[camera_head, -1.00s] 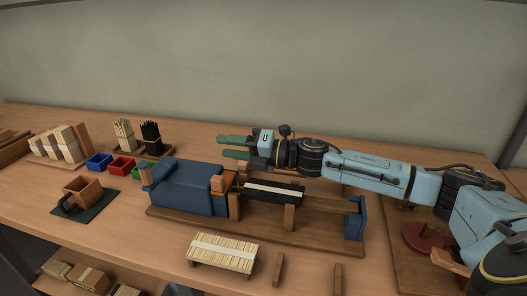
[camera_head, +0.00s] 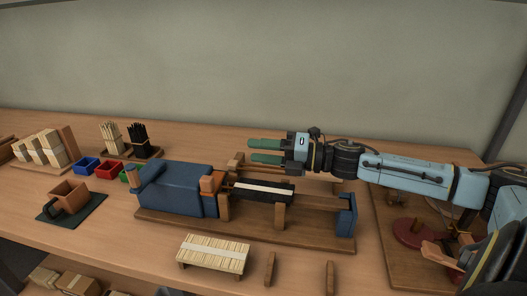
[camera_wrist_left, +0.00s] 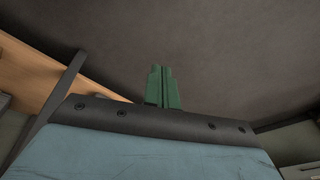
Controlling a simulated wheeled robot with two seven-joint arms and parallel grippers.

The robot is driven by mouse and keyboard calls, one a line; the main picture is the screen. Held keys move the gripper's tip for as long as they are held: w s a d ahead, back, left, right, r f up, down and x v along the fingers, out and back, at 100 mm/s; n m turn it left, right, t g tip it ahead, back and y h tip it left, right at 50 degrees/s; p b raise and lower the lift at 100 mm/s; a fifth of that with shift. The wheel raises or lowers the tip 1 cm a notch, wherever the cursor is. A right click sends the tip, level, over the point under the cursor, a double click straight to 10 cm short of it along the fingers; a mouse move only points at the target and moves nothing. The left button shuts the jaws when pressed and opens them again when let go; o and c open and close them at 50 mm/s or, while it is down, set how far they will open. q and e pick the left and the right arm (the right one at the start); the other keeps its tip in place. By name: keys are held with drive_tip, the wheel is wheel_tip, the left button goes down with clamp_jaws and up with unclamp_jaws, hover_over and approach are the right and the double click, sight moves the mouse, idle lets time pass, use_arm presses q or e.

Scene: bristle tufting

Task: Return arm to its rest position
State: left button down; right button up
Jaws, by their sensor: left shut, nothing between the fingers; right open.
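My right gripper (camera_head: 265,151) comes in from the right in the head view. Its two green fingers point left and stand apart, with nothing between them. It is above and behind the blue tufting machine (camera_head: 180,188) on its wooden base (camera_head: 245,230). My left gripper is out of the head view. In the left wrist view its green fingers (camera_wrist_left: 162,87) are together and empty, with dark floor or shadow beyond them.
A slatted wooden block (camera_head: 213,253) stands in front of the machine. A dark red disc (camera_head: 412,233) lies beneath my right arm.

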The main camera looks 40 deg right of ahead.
use_arm(q)
drive_tip(key=shift+w, duration=0.5)
